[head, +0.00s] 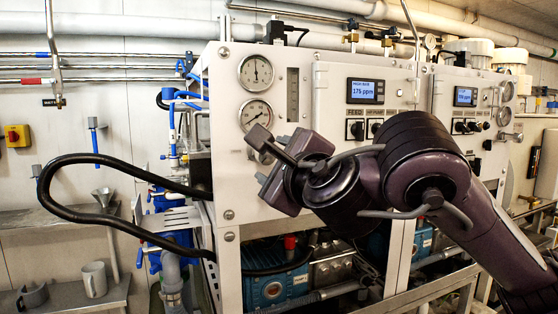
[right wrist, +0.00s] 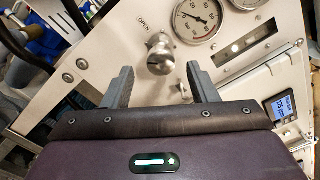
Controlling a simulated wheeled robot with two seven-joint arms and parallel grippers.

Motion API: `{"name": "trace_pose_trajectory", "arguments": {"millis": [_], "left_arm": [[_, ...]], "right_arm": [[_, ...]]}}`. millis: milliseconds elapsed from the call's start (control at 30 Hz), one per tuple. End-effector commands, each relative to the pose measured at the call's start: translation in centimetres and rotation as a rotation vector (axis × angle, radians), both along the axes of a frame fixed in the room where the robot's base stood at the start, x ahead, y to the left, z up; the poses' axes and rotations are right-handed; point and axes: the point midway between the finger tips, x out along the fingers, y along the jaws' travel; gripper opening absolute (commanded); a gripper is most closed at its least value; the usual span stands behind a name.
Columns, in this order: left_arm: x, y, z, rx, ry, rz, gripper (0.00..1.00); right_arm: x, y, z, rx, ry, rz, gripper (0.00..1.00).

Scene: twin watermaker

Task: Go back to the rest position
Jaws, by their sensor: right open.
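My right gripper (head: 258,157) is in front of the left part of the white watermaker panel (head: 290,205), just below the gauges. In the right wrist view its two grey fingers (right wrist: 161,85) stand wide apart with nothing held between them. A round metal valve knob (right wrist: 160,55) on the panel lies ahead of the gap, beside an "OPEN" label. It looks apart from both fingers. In the head view the gripper mostly hides this knob. My left gripper is not in view.
Two gauges (head: 256,71) (head: 256,114) sit above the gripper. A display (head: 366,91) reads 175 ppm. A black hose (head: 75,213) loops out at the left. A mug (head: 94,279) and funnel (head: 103,197) stand on shelves at the left. Pumps (head: 275,287) sit below the panel.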

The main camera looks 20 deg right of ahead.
Motion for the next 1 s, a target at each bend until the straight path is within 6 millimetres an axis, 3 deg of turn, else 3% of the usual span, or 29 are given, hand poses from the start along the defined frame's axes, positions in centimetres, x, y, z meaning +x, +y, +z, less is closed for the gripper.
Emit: {"name": "trace_pose_trajectory", "arguments": {"millis": [200, 733, 867, 1000], "left_arm": [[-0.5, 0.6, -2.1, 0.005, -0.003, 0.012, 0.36], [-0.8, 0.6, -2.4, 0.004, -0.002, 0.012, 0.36], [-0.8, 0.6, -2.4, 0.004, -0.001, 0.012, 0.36], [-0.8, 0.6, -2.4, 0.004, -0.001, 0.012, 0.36]], "right_arm": [[-1.8, -0.1, 0.1, -0.003, 0.000, -0.001, 0.53], [-1.9, 0.2, -0.3, 0.011, 0.005, 0.005, 0.53], [-1.3, 2.2, -2.6, 0.119, 0.036, 0.052, 0.53], [-0.7, 6.2, -7.1, 0.400, 0.115, 0.134, 0.53]]}}
